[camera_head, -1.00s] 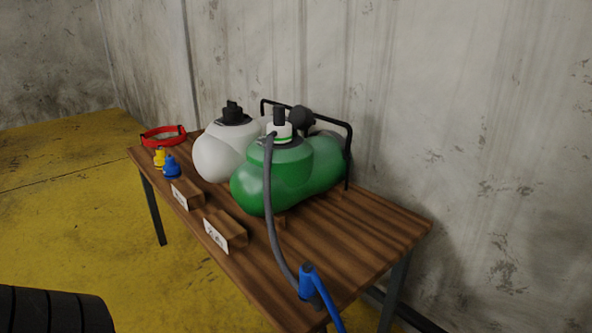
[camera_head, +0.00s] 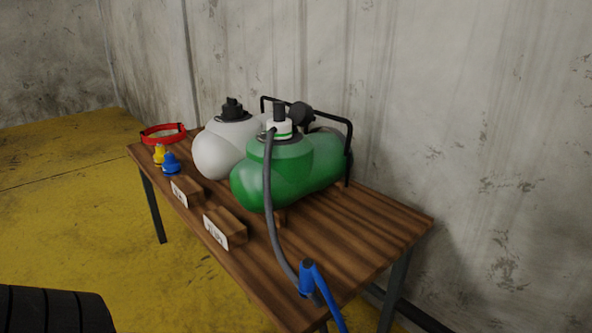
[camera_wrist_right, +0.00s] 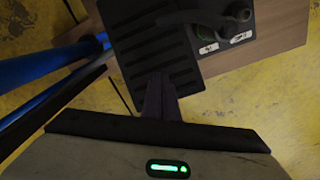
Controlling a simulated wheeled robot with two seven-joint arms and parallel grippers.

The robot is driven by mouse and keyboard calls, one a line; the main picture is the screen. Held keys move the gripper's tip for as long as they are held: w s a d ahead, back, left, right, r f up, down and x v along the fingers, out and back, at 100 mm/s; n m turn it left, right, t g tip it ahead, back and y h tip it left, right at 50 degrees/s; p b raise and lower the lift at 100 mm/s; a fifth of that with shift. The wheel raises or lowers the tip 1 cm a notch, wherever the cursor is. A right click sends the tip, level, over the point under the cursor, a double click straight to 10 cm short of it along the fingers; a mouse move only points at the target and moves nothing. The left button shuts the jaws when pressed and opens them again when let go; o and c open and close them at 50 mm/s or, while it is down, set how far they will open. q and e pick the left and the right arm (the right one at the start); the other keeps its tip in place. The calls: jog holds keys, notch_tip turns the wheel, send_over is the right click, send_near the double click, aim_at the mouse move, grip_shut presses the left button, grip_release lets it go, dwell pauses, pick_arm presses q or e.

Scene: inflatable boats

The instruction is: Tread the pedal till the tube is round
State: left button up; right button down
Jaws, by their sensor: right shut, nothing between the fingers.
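The green tube (camera_head: 290,177) lies on the wooden table (camera_head: 365,235), smooth and bulging. A pale white tube part (camera_head: 215,154) bulges behind it at the left. A grey hose (camera_head: 268,210) runs from the white, green-banded fitting (camera_head: 279,129) on the green tube down to a blue fitting (camera_head: 306,278) at the table's front. In the right wrist view, the black ridged pedal (camera_wrist_right: 150,42) lies below my right gripper (camera_wrist_right: 159,78). The gripper is shut and empty, its fingertips over the pedal's near part; I cannot tell whether they touch. My left gripper is out of view.
A red ring (camera_head: 163,134), a yellow piece (camera_head: 159,154), a blue piece (camera_head: 171,164) and labelled wooden blocks (camera_head: 225,229) stand along the table's left. A black bar frame (camera_head: 349,150) stands behind the tube. A black tyre-like object (camera_head: 50,309) is at bottom left.

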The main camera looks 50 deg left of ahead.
notch_tip(320, 180, down, 5)
jog(key=b, duration=0.3)
jog(key=shift+d+f+b, duration=0.1)
jog(key=shift+f+b, duration=0.35)
jog(key=shift+b, duration=0.15)
jog(key=shift+w+r, duration=0.1)
jog(key=shift+r, duration=0.05)
notch_tip(320, 180, up, 6)
jog(key=p, duration=0.6)
jog(key=shift+r+p, duration=0.35)
jog(key=shift+p, duration=0.05)
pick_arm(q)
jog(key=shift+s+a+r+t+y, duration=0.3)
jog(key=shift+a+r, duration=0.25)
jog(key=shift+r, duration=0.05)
pick_arm(e)
jog(key=shift+f, duration=0.1)
